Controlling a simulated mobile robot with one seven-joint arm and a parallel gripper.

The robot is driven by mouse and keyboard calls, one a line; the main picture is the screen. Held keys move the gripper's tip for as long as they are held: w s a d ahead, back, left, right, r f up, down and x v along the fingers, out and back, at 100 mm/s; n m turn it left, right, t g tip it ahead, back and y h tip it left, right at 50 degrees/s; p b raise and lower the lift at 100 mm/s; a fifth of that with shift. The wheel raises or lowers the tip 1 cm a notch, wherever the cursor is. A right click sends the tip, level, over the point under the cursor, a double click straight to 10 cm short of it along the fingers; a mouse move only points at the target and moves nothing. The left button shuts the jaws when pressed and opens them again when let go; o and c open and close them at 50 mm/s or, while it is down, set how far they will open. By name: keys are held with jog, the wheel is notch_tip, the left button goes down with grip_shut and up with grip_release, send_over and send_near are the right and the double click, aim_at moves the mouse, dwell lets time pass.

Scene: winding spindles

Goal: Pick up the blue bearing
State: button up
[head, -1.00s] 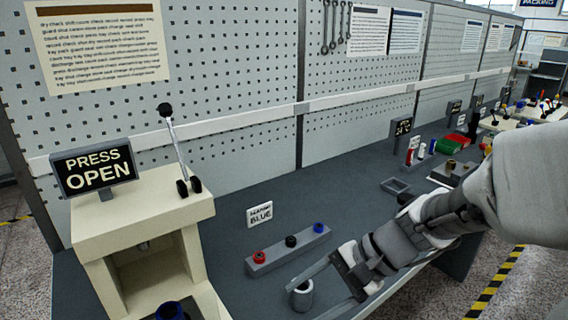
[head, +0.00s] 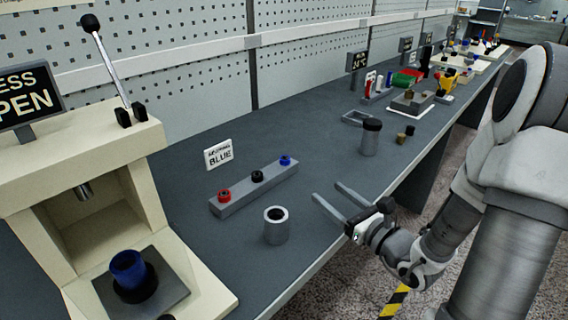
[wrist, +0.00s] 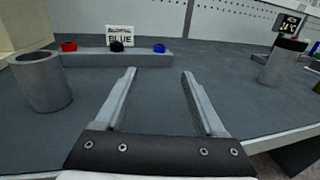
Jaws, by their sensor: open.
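The blue bearing (head: 286,160) sits at the right end of a grey rack (head: 240,201) on the bench, with a black bearing (head: 257,176) and a red bearing (head: 224,195) in the same row. It also shows in the wrist view (wrist: 159,48), ahead of my fingers and between their lines. My gripper (head: 328,197) is open and empty, low over the bench's front part, right of the rack and apart from it. A small sign reading BLUE (head: 218,154) stands behind the rack. A larger blue ring-shaped part (head: 129,268) sits in the press.
A grey hollow cylinder (head: 276,226) stands in front of the rack, left of my gripper. The cream press (head: 90,190) stands at the left. A grey cylinder with a dark top (head: 370,138) and a grey open frame (head: 359,118) lie beyond my gripper.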

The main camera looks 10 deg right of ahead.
aim_at(288, 160)
jog(key=b+x, duration=0.3)
jog(key=x, duration=1.4)
jog(key=shift+a+f+b, duration=0.1)
jog(key=shift+a+b, duration=0.05)
jog(key=shift+b, duration=0.2)
grip_shut()
